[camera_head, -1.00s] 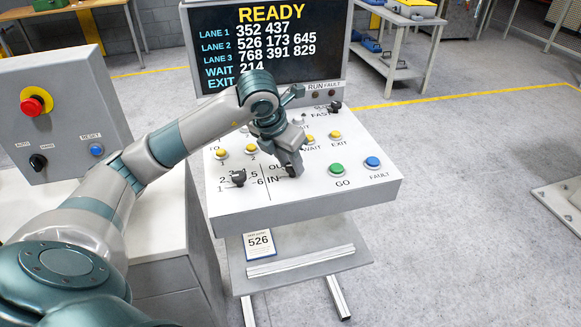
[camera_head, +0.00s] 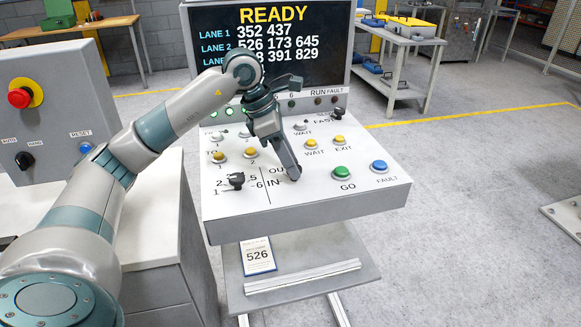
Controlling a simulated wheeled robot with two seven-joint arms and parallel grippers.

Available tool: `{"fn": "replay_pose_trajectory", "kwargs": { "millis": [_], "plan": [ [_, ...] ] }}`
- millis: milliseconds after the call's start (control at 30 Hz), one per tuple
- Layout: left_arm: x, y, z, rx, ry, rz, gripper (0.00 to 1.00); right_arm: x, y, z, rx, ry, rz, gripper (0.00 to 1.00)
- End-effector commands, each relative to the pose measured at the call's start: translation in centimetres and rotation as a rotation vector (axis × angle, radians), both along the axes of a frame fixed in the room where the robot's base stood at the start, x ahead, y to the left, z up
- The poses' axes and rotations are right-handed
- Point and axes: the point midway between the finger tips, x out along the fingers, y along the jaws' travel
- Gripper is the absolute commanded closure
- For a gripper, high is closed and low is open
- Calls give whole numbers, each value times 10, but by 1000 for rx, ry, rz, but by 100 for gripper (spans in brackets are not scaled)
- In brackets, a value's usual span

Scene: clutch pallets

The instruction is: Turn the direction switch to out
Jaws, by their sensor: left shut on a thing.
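My left gripper (camera_head: 293,177) reaches down onto the white sloping panel (camera_head: 317,205), just right of the OUT and IN labels. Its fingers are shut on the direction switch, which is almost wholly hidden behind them. I cannot tell which label the switch points at. My right gripper is not in view.
A black lane knob (camera_head: 236,180) sits left of the fingers, and yellow buttons (camera_head: 314,145) lie behind. A green GO button (camera_head: 342,173) and a blue FAULT button (camera_head: 379,167) are to the right. The screen (camera_head: 285,50) behind reads READY.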

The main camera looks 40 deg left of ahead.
Motion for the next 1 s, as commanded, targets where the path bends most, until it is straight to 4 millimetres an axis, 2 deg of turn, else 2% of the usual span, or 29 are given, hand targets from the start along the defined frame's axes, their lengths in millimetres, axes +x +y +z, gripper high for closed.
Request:
{"fn": "replay_pose_trajectory", "kwargs": {
  "millis": [300, 700, 733, 767, 800, 1000],
  "plan": [
    [1, 1, 0, 1, 0, -98, 93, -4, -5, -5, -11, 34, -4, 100],
    [1, 1, 0, 1, 0, -107, 93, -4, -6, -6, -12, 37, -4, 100],
    [1, 1, 0, 1, 0, -106, 64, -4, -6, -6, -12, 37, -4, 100],
    [1, 1, 0, 1, 0, -106, 56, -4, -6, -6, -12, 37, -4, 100],
    [1, 1, 0, 1, 0, -106, 53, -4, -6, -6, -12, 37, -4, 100],
    [1, 1, 0, 1, 0, -106, 53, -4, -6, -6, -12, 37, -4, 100]
  ]
}}
